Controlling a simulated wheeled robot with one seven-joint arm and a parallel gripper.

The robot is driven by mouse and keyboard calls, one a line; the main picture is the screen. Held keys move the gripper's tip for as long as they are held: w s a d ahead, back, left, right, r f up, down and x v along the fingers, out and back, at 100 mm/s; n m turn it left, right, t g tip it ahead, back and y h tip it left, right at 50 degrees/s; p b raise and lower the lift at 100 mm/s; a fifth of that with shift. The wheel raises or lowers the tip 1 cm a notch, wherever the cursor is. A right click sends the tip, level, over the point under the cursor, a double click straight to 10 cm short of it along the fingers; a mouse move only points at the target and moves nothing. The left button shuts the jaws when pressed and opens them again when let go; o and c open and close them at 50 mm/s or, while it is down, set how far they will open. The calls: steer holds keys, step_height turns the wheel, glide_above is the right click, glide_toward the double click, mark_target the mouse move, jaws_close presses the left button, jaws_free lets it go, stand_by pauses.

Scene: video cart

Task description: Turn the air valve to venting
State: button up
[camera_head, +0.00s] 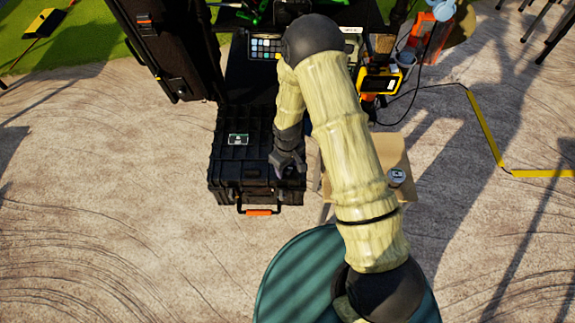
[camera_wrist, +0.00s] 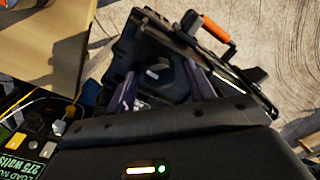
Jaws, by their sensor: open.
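A black ribbed hard case (camera_head: 226,170) with an orange-gripped handle (camera_head: 258,212) lies on the ground left of my arm. My gripper (camera_head: 290,165) is over the case's right side, pointing down. In the wrist view my gripper (camera_wrist: 163,84) is open, with one finger on each side of a dark rounded part (camera_wrist: 158,72) of the case. This part carries a small pale mark and may be the air valve; its setting is unreadable. I cannot tell whether the fingers touch it. The case's orange handle (camera_wrist: 216,29) also shows there.
A cart with equipment (camera_head: 266,48) stands behind the case, and a tall black case (camera_head: 165,45) is at left. The ground in front is mostly clear.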

mark_target(287, 168)
step_height(287, 168, up, 17)
steer(key=p, duration=0.2)
steer(key=shift+r, duration=0.2)
stand_by(0.4)
steer(key=s+d+r+m+t, duration=0.3)
steer(key=s+d+r+m, duration=0.5)
steer(key=s+d+r, duration=0.5)
step_height(287, 168, up, 14)
steer(key=p, duration=1.4)
steer(key=shift+w+d+r, duration=0.25)
steer(key=shift+d, duration=0.1)
